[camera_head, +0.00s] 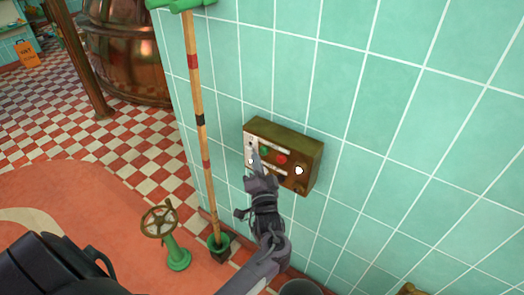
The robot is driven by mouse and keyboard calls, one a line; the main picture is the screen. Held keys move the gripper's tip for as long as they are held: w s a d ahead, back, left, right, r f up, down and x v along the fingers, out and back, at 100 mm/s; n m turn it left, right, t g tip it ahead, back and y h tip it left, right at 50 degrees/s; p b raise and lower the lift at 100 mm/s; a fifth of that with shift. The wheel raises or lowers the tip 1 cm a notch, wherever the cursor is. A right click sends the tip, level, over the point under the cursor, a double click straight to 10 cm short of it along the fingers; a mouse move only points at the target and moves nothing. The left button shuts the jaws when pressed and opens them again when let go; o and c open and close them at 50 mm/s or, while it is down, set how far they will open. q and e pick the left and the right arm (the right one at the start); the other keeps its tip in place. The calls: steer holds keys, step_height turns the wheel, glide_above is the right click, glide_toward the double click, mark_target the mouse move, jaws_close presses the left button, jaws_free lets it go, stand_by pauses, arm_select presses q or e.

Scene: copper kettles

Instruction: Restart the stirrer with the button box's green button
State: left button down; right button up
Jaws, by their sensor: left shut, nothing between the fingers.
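The button box (309,153) is a brown, brass-coloured box fixed to the green tiled wall. Its front has a green button (264,150), a red button (281,159), a white round lamp or button (298,170) and a pale plate at the left end. My left gripper (255,154) is shut and empty, its fingertips pointing up in front of the box's left part, just left of the green button. I cannot tell whether the tips touch the box. The gripper hides part of the box's lower front. My right gripper is not in view.
A striped pole (199,120) stands left of the box in a green foot. A green valve with a brass handwheel (159,222) stands on the floor. A large copper kettle (125,50) is at the back left. The tiled wall right of the box is clear.

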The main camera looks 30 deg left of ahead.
arm_select(q)
steer(key=s+p, duration=0.3)
steer(key=s, duration=0.2)
steer(key=shift+a, duration=0.2)
steer(key=shift+f, duration=0.15)
stand_by(0.7)
steer(key=s+d+f+g+h, duration=0.2)
steer(key=s+f+h, duration=0.15)
steer(key=f, duration=0.75)
steer(key=s+d+f+m+g+h, duration=0.1)
steer(key=s+d+f+g+h, duration=0.2)
steer(key=f, duration=0.7)
steer(key=s+d+f+g+h, duration=0.1)
steer(key=s+d+f+h, duration=0.2)
steer(key=f, duration=0.8)
steer(key=s+f+g+h, duration=0.1)
steer(key=s+f+g, duration=0.2)
steer(key=s, duration=0.7)
steer(key=s+f+n+g+h, duration=0.1)
steer(key=s+f+g, duration=0.2)
steer(key=s+f, duration=0.4)
steer(key=s+d+f+n+g+h, duration=0.1)
steer(key=s+f, duration=0.5)
steer(key=s, duration=0.8)
steer(key=shift+s+g+h, duration=0.25)
steer(key=shift+g+h, duration=0.1)
steer(key=shift+g, duration=0.55)
